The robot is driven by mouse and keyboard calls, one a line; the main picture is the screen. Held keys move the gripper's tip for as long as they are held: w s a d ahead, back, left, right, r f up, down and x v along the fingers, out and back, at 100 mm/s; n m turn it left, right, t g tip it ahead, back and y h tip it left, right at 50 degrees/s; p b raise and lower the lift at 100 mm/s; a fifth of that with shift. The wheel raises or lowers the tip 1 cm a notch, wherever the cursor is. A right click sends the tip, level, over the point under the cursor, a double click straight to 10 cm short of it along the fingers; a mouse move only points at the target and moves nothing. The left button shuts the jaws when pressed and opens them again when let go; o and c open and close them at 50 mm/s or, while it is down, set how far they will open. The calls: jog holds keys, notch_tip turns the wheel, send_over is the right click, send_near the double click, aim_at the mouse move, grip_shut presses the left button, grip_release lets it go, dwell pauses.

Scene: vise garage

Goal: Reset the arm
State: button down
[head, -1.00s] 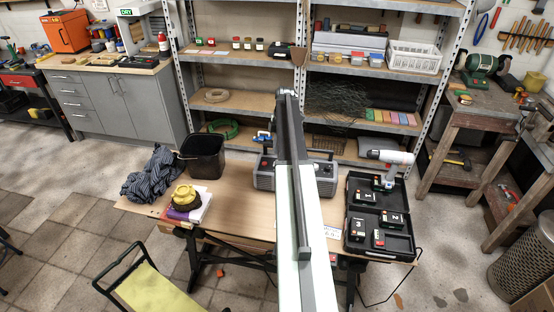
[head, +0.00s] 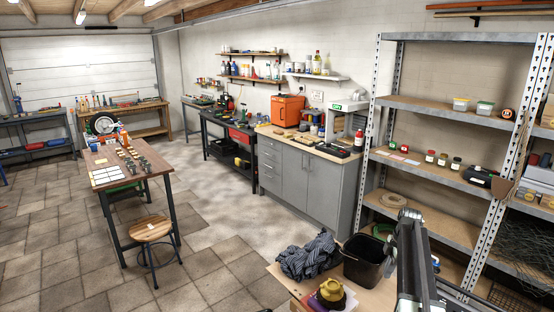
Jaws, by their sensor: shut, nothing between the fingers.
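My arm (head: 409,262) rises from the bottom edge at the lower right of the head view. Its dark grey links stand near upright, and a rounded joint is at the top. I cannot make out my gripper's fingers; the gripper does not show in this view. The arm stands in front of the metal shelving and just right of a black bin (head: 365,262).
A wooden table (head: 283,273) at the bottom holds the bin, a striped cloth (head: 308,257) and a yellow item (head: 331,290). Metal shelving (head: 440,98) stands at right. A grey cabinet (head: 318,188), a workbench (head: 150,167) and a stool (head: 150,230) stand farther left. Tiled floor between them is open.

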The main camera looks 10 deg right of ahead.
jog(key=s+a, duration=0.2)
jog(key=a, duration=1)
jog(key=s+a, duration=0.2)
jog(key=a, duration=1)
jog(key=s+a+m+h, duration=0.1)
jog(key=s+a+m, duration=0.9)
jog(key=s+m, duration=0.4)
jog(key=shift+a+m+h, duration=0.3)
jog(key=shift+a+m, duration=0.1)
jog(key=shift+m, duration=0.4)
jog(key=shift+w, duration=0.1)
